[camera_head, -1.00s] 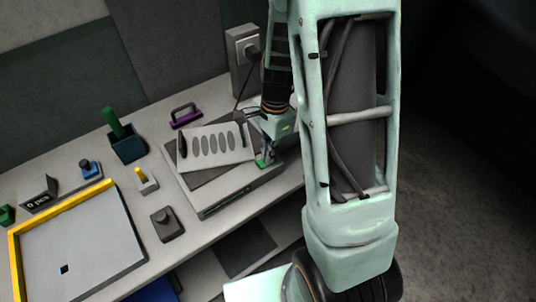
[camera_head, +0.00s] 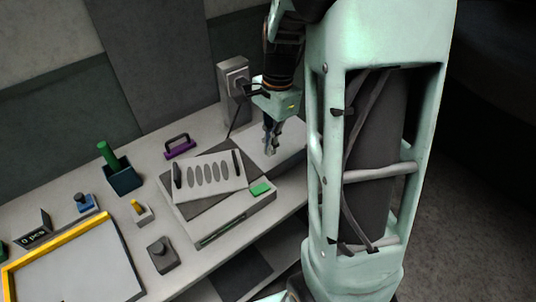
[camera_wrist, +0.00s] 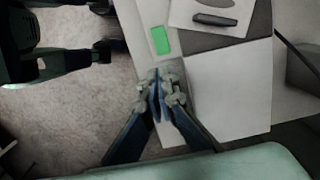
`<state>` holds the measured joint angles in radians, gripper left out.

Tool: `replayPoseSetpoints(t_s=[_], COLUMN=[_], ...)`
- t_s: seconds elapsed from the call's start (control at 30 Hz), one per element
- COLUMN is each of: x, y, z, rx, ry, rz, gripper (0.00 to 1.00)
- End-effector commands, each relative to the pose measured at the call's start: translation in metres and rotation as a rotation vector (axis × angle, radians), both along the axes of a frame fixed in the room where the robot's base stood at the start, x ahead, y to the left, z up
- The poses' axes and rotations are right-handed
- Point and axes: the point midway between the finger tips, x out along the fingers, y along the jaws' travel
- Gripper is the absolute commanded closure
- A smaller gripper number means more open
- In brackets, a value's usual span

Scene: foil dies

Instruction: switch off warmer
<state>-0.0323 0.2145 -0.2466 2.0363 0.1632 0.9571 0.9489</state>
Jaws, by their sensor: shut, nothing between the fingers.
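The warmer (camera_head: 235,217) is a low grey box on the bench, with a dark top plate. A bright green rectangular switch (camera_head: 260,189) sits at its right front corner; it also shows in the wrist view (camera_wrist: 160,40). A light plate (camera_head: 222,167) with a row of dark ovals lies tilted on the dark top. My gripper (camera_head: 270,151) is shut and empty, to the right of the warmer and a little behind the switch. In the wrist view, the closed fingertips (camera_wrist: 164,92) are apart from the switch, which is fully uncovered. I cannot tell whether the switch is lit.
A wall socket box (camera_head: 233,80) with a plug and cord stands behind my gripper. A purple handled tool (camera_head: 180,150), a dark holder (camera_head: 123,179), a yellow-topped block (camera_head: 140,212) and a yellow-edged tray (camera_head: 75,275) lie left.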

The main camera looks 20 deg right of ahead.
Motion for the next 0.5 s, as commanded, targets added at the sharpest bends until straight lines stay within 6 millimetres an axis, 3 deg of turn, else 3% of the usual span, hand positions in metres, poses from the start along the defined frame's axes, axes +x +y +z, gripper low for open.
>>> replayPoseSetpoints(t_s=[0.5], x=[0.0014], y=[0.0034], z=[-0.0025], rx=[0.035], ry=[0.008], rz=[-0.001], gripper=[1.0])
